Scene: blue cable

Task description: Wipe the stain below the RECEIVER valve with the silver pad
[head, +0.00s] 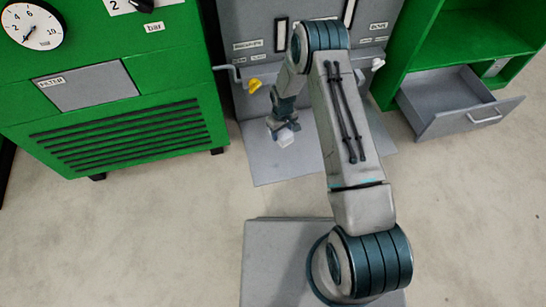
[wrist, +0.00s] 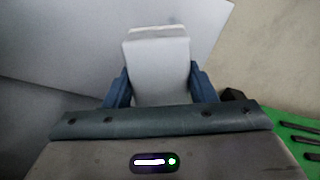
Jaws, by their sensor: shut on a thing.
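A label near the valve is too small to read surely, so I cannot tell whether this is the RECEIVER valve. No stain can be made out; my arm hides part of the panel.
A grey plate (head: 275,172) lies on the floor before the panel. A green cabinet (head: 120,120) with a gauge (head: 33,25) stands left. At right, a green cabinet (head: 450,40) has an open grey drawer (head: 455,100) jutting out. Pale floor (head: 150,235) is clear in front.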

